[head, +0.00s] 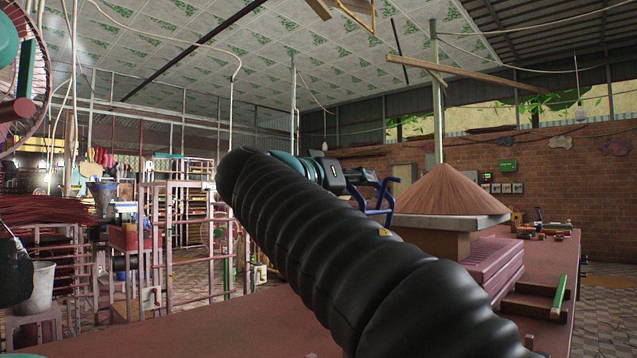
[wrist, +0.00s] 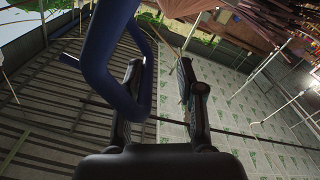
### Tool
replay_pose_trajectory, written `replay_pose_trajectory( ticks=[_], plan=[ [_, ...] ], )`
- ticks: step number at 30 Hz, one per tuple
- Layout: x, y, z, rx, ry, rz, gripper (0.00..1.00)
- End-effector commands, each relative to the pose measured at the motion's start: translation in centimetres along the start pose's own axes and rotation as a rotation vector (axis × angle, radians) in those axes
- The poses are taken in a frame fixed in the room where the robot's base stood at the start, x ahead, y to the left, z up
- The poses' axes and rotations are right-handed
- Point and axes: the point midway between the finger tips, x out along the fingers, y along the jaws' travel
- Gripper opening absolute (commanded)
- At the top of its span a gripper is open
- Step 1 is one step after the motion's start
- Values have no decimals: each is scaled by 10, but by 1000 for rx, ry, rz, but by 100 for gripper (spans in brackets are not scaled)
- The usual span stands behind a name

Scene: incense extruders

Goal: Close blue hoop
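The blue hoop (head: 388,194) is a bent blue tube at the end of my arm in the head view. In the wrist view the blue hoop (wrist: 98,62) is large and close, on the left side. It passes in front of the left finger and partly hides it; whether it touches or goes around that finger, I cannot tell. My gripper (wrist: 160,70) has its two dark fingers apart, with nothing seen clamped between them. In the head view my gripper (head: 362,176) is small and overlaps the hoop.
A reddish table (head: 230,325) spreads below my arm. A cone-shaped brown heap (head: 450,190) stands on it to the right, by stacked pink boards (head: 490,265). Pink metal racks (head: 190,240) stand at the left. The head view's middle is covered by my black arm.

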Motion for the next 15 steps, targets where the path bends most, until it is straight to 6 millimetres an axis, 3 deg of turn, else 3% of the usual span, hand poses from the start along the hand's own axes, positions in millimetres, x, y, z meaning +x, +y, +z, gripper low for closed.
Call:
replay_pose_trajectory(
  ticks=[15],
  plan=[
    [-32,-1,0,0,1,-2,37]
  ],
)
